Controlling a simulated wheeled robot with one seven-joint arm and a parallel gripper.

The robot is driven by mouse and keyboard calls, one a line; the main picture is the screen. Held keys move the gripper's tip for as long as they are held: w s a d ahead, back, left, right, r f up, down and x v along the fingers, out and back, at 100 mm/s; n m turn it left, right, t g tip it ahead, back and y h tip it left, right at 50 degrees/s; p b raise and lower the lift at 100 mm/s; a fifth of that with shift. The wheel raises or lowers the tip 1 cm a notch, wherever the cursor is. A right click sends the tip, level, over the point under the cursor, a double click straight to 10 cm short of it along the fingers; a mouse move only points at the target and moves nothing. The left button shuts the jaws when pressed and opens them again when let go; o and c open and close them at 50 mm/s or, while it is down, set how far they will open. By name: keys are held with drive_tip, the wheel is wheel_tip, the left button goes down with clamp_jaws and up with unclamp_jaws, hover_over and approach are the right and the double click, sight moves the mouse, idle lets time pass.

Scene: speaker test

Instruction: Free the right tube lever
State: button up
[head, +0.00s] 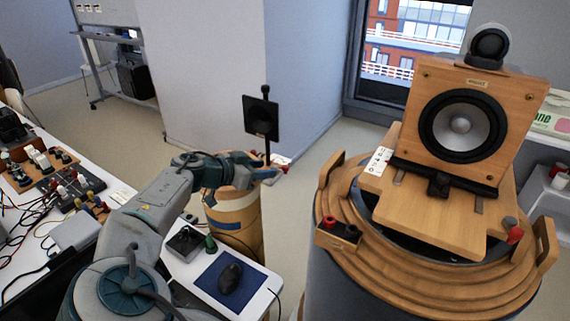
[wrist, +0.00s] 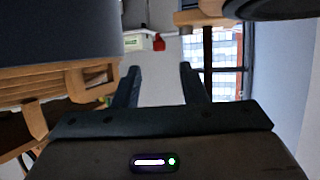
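The wooden speaker (head: 466,125) stands on a wooden platform (head: 425,215) over a large round wooden-topped tub (head: 340,265) at the right. A small red and grey lever-like part (head: 513,231) sits at the platform's right front. A red and black pair (head: 338,230) sits at the left rim. I cannot tell which part is the tube lever. My gripper (head: 270,173) is well to the left of the tub, near a black microphone-like panel on a stand (head: 261,117). In the wrist view my gripper (wrist: 160,70) is open, with nothing between its fingers.
A white table (head: 196,268) with a mouse (head: 230,278) on a blue pad is below my arm. A bench with cables and small devices (head: 75,190) is at the left. In the wrist view, wooden parts (wrist: 60,85) are close at the left. Floor shows between bench and wall.

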sight(284, 167)
drive_tip(key=p+x, duration=0.1)
drive_tip(key=x, duration=0.8)
drive_tip(key=shift+s+f, duration=0.1)
clamp_jaws()
